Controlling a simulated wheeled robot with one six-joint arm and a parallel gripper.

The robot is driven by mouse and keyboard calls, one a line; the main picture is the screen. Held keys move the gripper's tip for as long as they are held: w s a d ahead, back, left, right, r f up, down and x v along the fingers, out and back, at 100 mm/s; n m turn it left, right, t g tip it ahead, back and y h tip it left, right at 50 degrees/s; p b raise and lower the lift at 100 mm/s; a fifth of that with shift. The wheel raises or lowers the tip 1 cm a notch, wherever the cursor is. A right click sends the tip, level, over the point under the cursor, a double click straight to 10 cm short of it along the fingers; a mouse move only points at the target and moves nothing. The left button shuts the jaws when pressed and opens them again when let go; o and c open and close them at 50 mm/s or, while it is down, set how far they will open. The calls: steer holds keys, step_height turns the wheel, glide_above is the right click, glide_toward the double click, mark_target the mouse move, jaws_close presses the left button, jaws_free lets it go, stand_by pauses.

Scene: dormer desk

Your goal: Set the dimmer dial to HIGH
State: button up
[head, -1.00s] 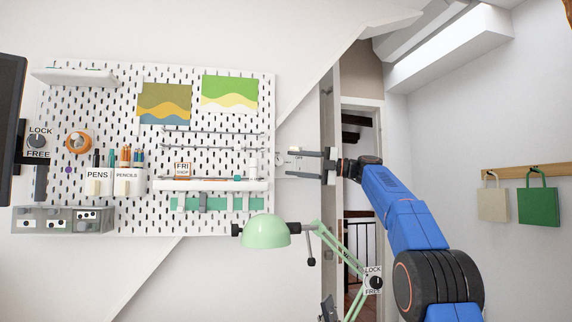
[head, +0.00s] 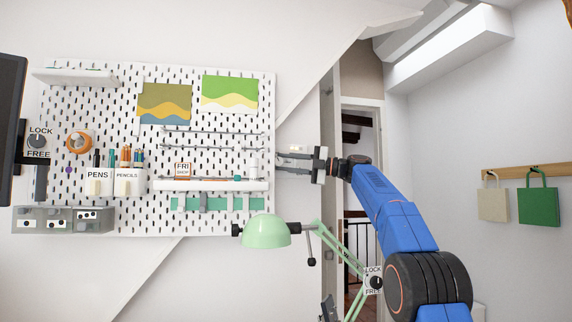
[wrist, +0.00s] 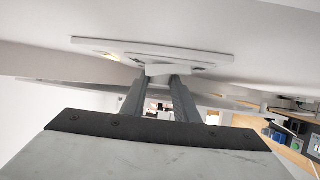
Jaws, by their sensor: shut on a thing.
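The dimmer is a white plate (wrist: 110,43) on the wall, just right of the pegboard; its upper edge shows in the head view (head: 297,148). In the wrist view a pale dial (wrist: 167,69) stands out from the plate, between the tips of my gripper (wrist: 163,83). My gripper is shut on the dial, its two grey fingers close together. In the head view my gripper (head: 285,163) reaches left to the wall and covers most of the dimmer. The dial's pointer and the HIGH marking cannot be made out.
The white pegboard (head: 220,143) with its shelf (head: 210,185) is close left of my gripper. A green desk lamp (head: 266,231) stands below. A door frame (head: 331,120) is behind my arm. Cloth bags (head: 538,205) hang at the far right.

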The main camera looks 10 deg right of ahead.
steer(key=shift+f+m+y, duration=0.25)
steer(key=shift+m+y, duration=0.15)
steer(key=shift+y, duration=0.3)
steer(key=o, duration=1.1)
steer(key=shift+c, duration=0.2)
steer(key=shift+d, duration=0.1)
steer(key=v, duration=1.7)
steer(key=shift+s+f, duration=0.2)
steer(key=shift+s, duration=0.05)
